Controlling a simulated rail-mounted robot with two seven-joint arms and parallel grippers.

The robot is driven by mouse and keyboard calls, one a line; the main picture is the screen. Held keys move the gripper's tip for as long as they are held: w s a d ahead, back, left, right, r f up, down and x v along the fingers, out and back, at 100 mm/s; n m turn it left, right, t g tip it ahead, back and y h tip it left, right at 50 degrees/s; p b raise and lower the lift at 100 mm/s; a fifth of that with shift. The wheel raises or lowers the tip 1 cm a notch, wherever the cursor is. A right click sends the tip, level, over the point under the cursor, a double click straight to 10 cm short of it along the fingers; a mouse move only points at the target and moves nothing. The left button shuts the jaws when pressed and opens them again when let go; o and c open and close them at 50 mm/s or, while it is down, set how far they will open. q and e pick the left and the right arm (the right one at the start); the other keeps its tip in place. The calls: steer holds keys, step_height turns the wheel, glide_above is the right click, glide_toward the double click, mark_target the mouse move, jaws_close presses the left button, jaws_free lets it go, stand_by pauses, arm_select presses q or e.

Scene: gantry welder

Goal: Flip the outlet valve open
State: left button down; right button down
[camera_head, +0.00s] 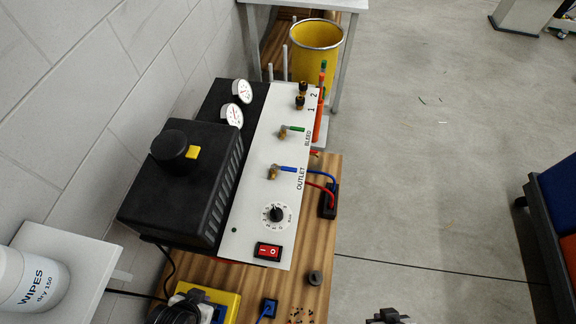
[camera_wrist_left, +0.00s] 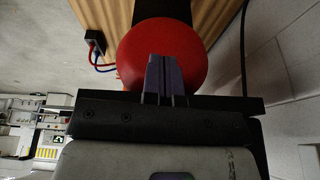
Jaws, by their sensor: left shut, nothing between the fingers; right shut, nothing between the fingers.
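The outlet valve (camera_head: 274,172) has a brass body and a blue lever (camera_head: 288,170). It sits on the white sloping panel (camera_head: 252,205) beside the printed word OUTLET. The lever points right, toward that label. My left gripper (camera_wrist_left: 168,78) is shut and empty in the left wrist view, with a large red round thing behind its fingers. I cannot clearly pick it out in the head view. My right gripper (camera_head: 388,317) just shows at the bottom edge of the head view, well below and right of the valve, its fingers mostly cut off.
The bleed valve (camera_head: 292,129) with a green lever sits above the outlet valve. A dial (camera_head: 276,214) and a red switch (camera_head: 268,251) lie below it. A black box (camera_head: 185,185) stands left; two gauges (camera_head: 232,115) rise behind. Open floor (camera_head: 430,180) lies right of the bench.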

arm_select(q)
steer(key=w+d+r+m+p, duration=0.2)
steer(key=w+r+m+p, duration=0.1)
steer(key=r+p, duration=0.95)
steer(key=w+d+r+m+p, duration=0.2)
steer(key=r+p, duration=1)
steer(key=p, duration=0.1)
steer(key=w+d+f+m+t, duration=0.2)
steer(key=w+d+f+m, duration=0.1)
steer(key=m, duration=0.7)
steer(key=w+d+f+m+t, duration=0.2)
steer(key=w+d+f+m, duration=0.2)
steer(key=w+m, duration=0.4)
steer(key=w+d+f+m+t+p, duration=0.1)
steer(key=w+d+f+m, duration=0.3)
steer(key=m, duration=0.8)
steer(key=shift+w+d+t+h, duration=0.3)
steer(key=shift+w+d+t, duration=0.1)
steer(key=shift+w+d, duration=0.7)
steer(key=shift+f, duration=0.1)
